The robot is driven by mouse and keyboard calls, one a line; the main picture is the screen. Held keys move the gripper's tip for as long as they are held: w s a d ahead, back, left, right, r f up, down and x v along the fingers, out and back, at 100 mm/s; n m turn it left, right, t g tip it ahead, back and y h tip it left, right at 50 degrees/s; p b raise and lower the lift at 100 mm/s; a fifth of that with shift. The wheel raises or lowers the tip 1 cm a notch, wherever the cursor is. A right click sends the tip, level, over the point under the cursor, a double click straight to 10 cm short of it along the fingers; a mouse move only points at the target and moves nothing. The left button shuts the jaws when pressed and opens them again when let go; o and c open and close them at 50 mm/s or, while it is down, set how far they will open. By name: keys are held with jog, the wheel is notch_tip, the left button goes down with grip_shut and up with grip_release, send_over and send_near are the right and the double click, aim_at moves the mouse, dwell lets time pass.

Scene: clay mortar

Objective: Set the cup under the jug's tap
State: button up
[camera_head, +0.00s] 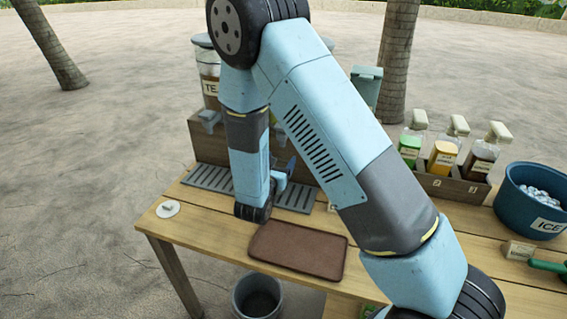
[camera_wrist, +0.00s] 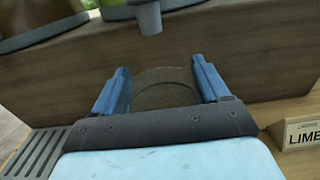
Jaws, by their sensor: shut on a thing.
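My gripper (camera_wrist: 163,82) is shut on a clear cup (camera_wrist: 165,76), whose curved rim shows faintly between the two blue fingers in the wrist view. In the head view my gripper (camera_head: 284,170) is mostly behind my arm, over the slotted drip tray (camera_head: 296,198), and the cup cannot be made out. A grey tap (camera_wrist: 149,17) hangs just beyond and above the cup in the wrist view, slightly left of its middle. Its jug is mostly out of frame. The tea jug (camera_head: 210,85) with its own tap (camera_head: 209,117) stands left of my arm.
A wooden riser (camera_wrist: 240,60) stands close beyond the fingers, with a LIME sign (camera_wrist: 303,135) at right. A brown tray (camera_head: 297,250) lies on the table front. Bottles in a crate (camera_head: 452,188) and an ice tub (camera_head: 535,205) stand at right.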

aim_at(287, 156)
jog(key=shift+x, duration=1.95)
jog(key=shift+w+d, duration=0.2)
jog(key=shift+w, duration=0.35)
notch_tip(287, 156, down, 2)
jog(key=shift+s+f, duration=0.15)
jog(key=shift+f, duration=0.6)
jog(key=shift+f, duration=0.1)
jog(key=o, duration=1.3)
